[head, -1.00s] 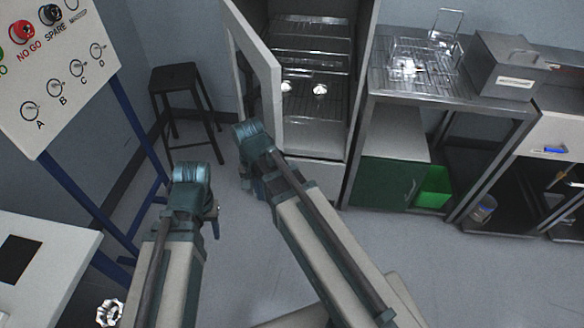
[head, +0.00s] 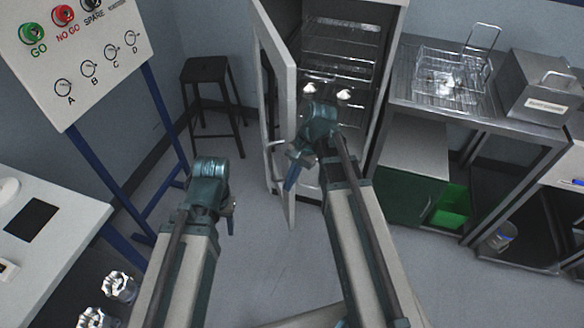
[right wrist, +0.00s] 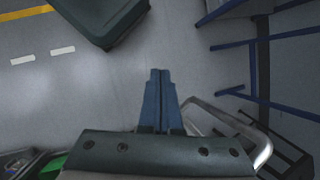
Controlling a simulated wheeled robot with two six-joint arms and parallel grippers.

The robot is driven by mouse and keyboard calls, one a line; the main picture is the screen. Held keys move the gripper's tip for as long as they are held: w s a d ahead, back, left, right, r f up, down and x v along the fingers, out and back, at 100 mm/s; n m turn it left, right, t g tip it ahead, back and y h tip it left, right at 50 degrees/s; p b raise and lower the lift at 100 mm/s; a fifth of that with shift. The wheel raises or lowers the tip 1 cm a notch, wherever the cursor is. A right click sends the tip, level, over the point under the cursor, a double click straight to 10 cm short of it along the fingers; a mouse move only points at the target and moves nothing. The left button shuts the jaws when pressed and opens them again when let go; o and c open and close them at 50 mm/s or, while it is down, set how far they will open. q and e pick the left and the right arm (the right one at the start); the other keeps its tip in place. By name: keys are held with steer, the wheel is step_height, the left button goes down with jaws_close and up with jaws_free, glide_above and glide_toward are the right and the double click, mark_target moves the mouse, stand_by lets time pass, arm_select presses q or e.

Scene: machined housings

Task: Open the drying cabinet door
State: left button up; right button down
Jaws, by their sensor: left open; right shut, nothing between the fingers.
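The drying cabinet (head: 385,85) stands at the back centre with its pale door (head: 275,75) standing partly open toward me, so racks inside show. A metal loop handle (head: 270,155) shows at the left of the door's near edge. My right gripper (head: 290,184) is shut and empty, and in the head view it overlaps the door's near edge. In the right wrist view its fingers (right wrist: 160,76) are closed together, with a metal loop (right wrist: 258,138), seemingly the handle, beside them and not between them. My left gripper (head: 230,222) is open and empty, left of the door, away from it.
A black stool (head: 212,75) stands left of the cabinet. A panel on a blue stand (head: 85,50) and a white table (head: 75,220) are at the left. A steel bench (head: 465,120) with a wire basket (head: 450,75) adjoins the right. Floor before the door is clear.

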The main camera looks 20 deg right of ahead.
steer(key=w+d+r+m+t+y, duration=0.1)
steer(key=w+d+r+m+y, duration=0.1)
steer(key=w+d+m, duration=0.3)
steer(key=w+d+r+m+t+y, duration=0.1)
steer(key=d+r+m+y, duration=0.15)
steer(key=d, duration=0.45)
steer(key=a+f+m+b, duration=0.2)
steer(key=a+f+b, duration=0.4)
steer(key=a, duration=0.4)
steer(key=shift+w+f, duration=0.2)
steer(key=shift+w, duration=0.1)
stand_by(1.1)
